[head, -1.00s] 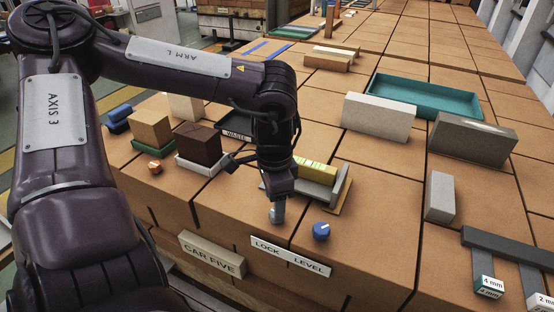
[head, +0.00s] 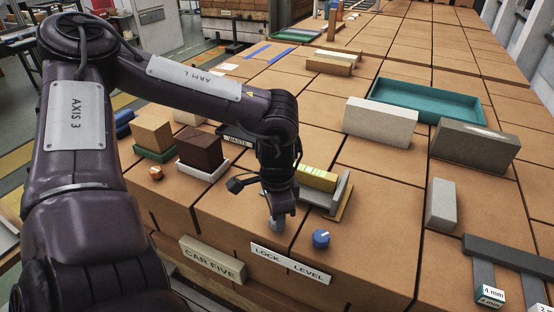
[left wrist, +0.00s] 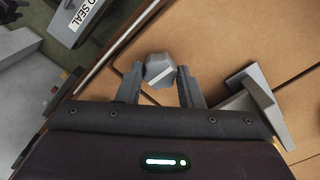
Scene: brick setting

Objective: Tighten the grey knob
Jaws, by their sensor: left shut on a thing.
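The grey knob (left wrist: 159,69) shows in the left wrist view between the two fingers of my left gripper (left wrist: 160,88), with a white line across its face. In the head view the grey knob (head: 276,227) is mostly hidden under my left gripper (head: 278,212), near the front edge of the brick-coloured surface. My left gripper points down and is shut on the knob. The sign in front (head: 290,264) reads LOCK on the knob's side and LEVEL towards the blue knob (head: 321,239). My right gripper is not in view.
A grey angled piece with a yellow block (head: 318,178) stands just behind the gripper. Brown (head: 201,146) and tan (head: 152,134) blocks sit to the left. A teal tray (head: 430,100) and grey blocks are at the right.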

